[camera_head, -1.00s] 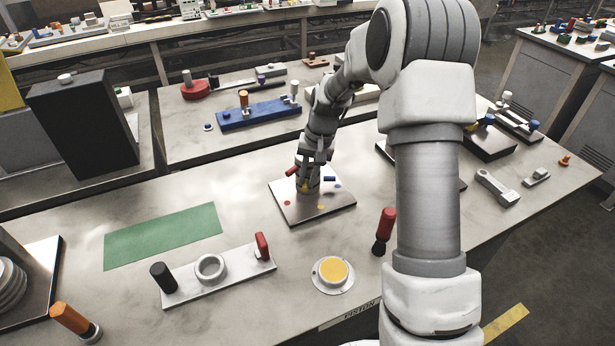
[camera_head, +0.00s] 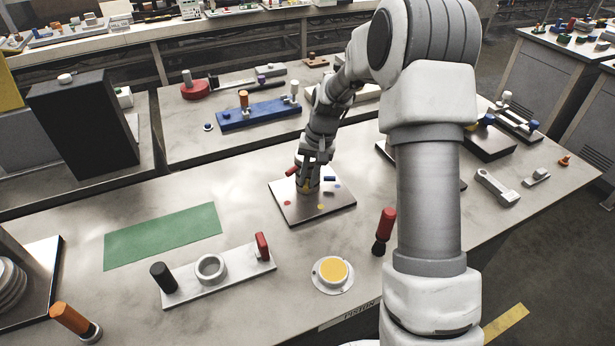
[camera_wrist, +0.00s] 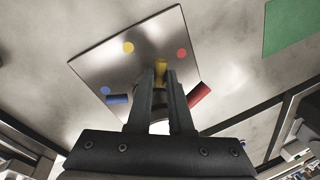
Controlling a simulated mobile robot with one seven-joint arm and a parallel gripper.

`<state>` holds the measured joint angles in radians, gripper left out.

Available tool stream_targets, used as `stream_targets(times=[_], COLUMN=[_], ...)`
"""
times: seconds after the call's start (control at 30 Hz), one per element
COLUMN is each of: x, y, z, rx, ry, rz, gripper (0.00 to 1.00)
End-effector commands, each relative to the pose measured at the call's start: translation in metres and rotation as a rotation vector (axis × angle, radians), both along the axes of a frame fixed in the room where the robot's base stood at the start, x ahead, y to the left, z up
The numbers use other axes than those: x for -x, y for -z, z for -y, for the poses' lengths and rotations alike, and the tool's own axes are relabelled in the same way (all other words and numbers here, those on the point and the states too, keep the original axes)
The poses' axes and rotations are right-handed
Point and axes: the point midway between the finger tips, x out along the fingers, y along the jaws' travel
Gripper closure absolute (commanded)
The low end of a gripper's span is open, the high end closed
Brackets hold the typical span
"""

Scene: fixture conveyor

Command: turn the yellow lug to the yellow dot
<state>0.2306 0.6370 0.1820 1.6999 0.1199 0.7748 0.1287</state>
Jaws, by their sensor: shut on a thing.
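A metal plate (camera_head: 322,212) lies on the bench and also fills the upper middle of the wrist view (camera_wrist: 140,35). It carries a yellow dot (camera_wrist: 128,48), a red dot (camera_wrist: 181,53) and a blue dot (camera_wrist: 105,90). The yellow lug (camera_wrist: 160,66) shows between my fingertips and points between the red and yellow dots. My gripper (camera_head: 307,188) is over the plate, shut on the yellow lug. A red lug (camera_wrist: 200,93) sticks out right of my fingers and a blue lug (camera_wrist: 117,99) left. The hub is mostly hidden by my fingers.
A red-handled brush (camera_head: 385,231) stands right of the plate. A yellow-centred round part (camera_head: 333,271) and a white fixture bar (camera_head: 222,282) lie in front. A green mat (camera_head: 162,236) is to the left. A blue fixture (camera_head: 258,115) is behind.

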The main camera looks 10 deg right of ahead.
Motion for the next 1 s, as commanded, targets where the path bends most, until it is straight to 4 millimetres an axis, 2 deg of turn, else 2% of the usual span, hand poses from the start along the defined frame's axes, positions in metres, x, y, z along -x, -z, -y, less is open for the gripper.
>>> stream_targets(times=[0.6, 1.0], x=[-0.001, -0.002], y=[-0.001, -0.001], z=[0.023, 0.029], rx=[0.001, 0.001], ry=[-0.373, -0.491], rz=[0.003, 0.003], gripper=[1.0, 1.0])
